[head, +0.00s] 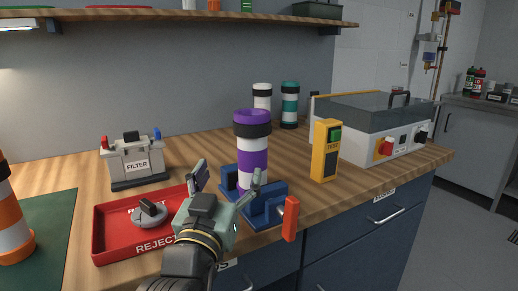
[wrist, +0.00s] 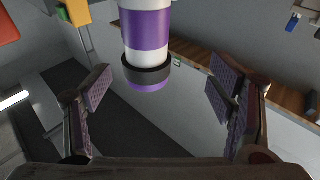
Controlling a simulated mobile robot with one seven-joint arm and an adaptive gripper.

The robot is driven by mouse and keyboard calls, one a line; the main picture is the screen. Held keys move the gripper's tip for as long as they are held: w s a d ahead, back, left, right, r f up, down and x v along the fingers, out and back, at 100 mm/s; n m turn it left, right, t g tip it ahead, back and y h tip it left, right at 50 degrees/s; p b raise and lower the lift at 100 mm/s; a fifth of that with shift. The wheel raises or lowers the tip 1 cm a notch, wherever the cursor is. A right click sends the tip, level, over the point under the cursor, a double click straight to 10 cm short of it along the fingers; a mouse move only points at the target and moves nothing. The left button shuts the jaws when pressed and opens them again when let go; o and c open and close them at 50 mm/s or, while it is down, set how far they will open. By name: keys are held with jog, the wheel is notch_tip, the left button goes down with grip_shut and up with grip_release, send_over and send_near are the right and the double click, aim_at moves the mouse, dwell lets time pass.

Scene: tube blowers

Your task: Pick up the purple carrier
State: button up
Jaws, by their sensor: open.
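The purple carrier (head: 252,155) is a white and purple cylinder with dark bands. It stands upright in a blue clamp fixture (head: 267,207) with a red-orange handle (head: 290,219), near the front of the bench. In the wrist view the carrier (wrist: 146,35) hangs in from the top, between and beyond the fingers. My gripper (head: 228,182) is open and empty, just in front of the carrier in the head view. In the wrist view my gripper's two padded fingers (wrist: 160,92) are spread wide, with a gap on each side of the carrier. Contact is not visible.
A red reject tray (head: 105,240) with a grey part lies left of my gripper. A yellow test box (head: 325,150) stands close right of the carrier. A shelf (head: 150,28) hangs above.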

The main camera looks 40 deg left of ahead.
aim_at(248, 154)
jog(key=w+p, duration=0.1)
jog(key=w+h+p, duration=0.1)
jog(key=p, duration=0.1)
jog(key=w+m+p, duration=0.1)
jog(key=shift+d+f+h, duration=0.2)
jog(key=shift+d+h, duration=0.05)
jog(key=shift+h, duration=0.15)
jog(key=p, duration=0.2)
jog(key=w+p, duration=0.1)
jog(key=p, duration=0.1)
jog(key=shift+a, duration=0.25)
jog(key=x, duration=0.2)
jog(key=shift+w+a+f, duration=0.15)
jog(key=shift+w+a, duration=0.05)
jog(key=shift+w, duration=0.1)
jog(key=w, duration=0.1)
jog(key=w+a+r+p, duration=0.1)
jog(key=w+r+p, duration=0.1)
jog(key=shift+w+a, duration=0.3)
jog(key=shift+a, duration=0.05)
jog(key=shift+w+a+f, duration=0.15)
jog(key=shift+w+a, duration=0.1)
jog(key=shift+w, duration=0.25)
jog(key=shift+c, duration=0.4)
jog(key=c, duration=1.3)
